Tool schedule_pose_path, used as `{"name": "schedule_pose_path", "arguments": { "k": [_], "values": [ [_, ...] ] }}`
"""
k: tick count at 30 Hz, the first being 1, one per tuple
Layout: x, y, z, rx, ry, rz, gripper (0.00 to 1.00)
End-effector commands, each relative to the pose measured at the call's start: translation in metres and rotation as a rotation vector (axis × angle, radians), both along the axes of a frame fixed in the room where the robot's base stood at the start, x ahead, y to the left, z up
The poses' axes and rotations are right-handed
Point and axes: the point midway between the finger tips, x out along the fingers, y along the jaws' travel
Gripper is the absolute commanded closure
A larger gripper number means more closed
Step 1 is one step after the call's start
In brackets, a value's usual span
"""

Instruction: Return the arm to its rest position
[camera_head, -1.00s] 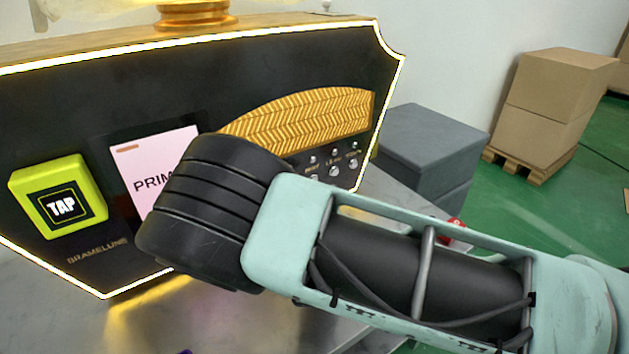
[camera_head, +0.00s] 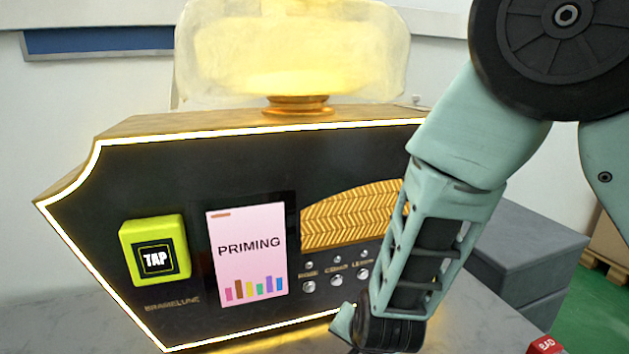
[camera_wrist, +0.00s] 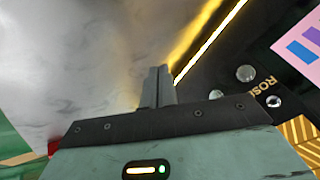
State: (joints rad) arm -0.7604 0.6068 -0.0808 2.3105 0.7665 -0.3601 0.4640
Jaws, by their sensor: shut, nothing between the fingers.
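My gripper (camera_wrist: 159,76) shows in the wrist view with its two grey fingers closed together and nothing between them. It is over the pale marble-like table (camera_wrist: 75,65), close to the lit lower edge of the vending machine. In the head view my arm comes down from the upper right, in front of the machine's right side; the fingers cannot be made out there. The black vending machine (camera_head: 190,306) stands upright with a glowing outline. Its pink screen (camera_head: 248,262) reads "PRIMING" above several coloured bars.
A yellow-green TAP button (camera_head: 155,250) is left of the screen. Small knobs (camera_head: 337,280) sit under a gold herringbone panel (camera_head: 345,215). A glowing tank (camera_head: 290,50) tops the machine.

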Motion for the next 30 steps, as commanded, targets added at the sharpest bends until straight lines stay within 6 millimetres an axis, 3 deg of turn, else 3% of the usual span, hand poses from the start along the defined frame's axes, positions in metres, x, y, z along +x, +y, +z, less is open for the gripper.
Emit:
{"name": "schedule_pose_path", "arguments": {
  "k": [3, 6, 9, 15, 21, 30],
  "values": [
    [-0.045, 0.019, 0.040, 0.032, 0.127, 0.253, 1.00],
    [-0.087, 0.022, 0.071, 0.012, 0.207, 0.487, 1.00],
    [-0.126, 0.013, 0.096, -0.042, 0.263, 0.698, 1.00],
    [-0.181, -0.021, 0.126, -0.192, 0.336, 0.995, 1.00],
    [-0.217, -0.063, 0.144, -0.370, 0.404, 1.195, 1.00],
    [-0.218, -0.063, 0.209, -0.370, 0.411, 1.200, 1.00]
  ]
}}
